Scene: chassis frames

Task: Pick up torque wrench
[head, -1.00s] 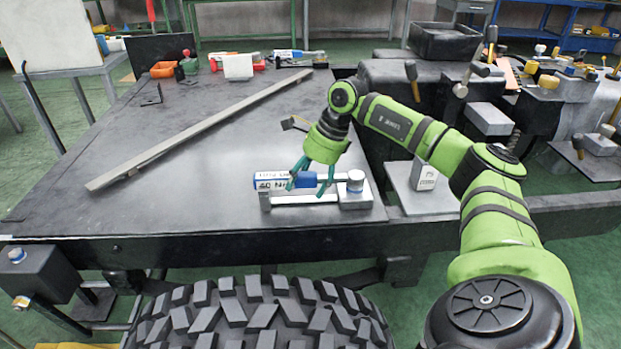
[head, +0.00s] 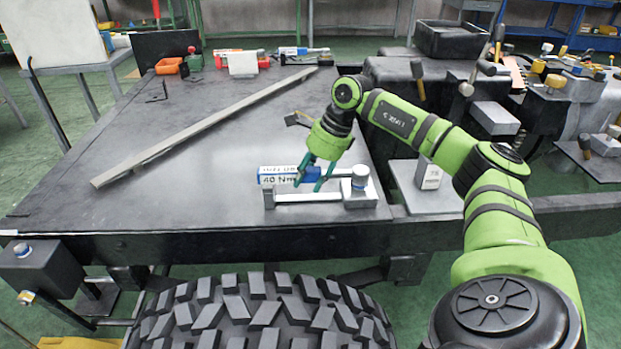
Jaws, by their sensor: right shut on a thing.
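The torque wrench (head: 275,175), blue and white with a "40 Nm" marking, lies across its grey metal holder (head: 310,197) near the front edge of the workbench. My right gripper (head: 314,178) points down over the wrench with its teal fingers closed on the blue part. The fingers hide part of the wrench. I cannot tell whether it is clear of the holder. My left gripper is not in view.
A long grey bar (head: 205,128) lies diagonally on the workbench (head: 130,205). A small dark part (head: 298,119) lies behind my right gripper. A tyre (head: 262,312) stands in front.

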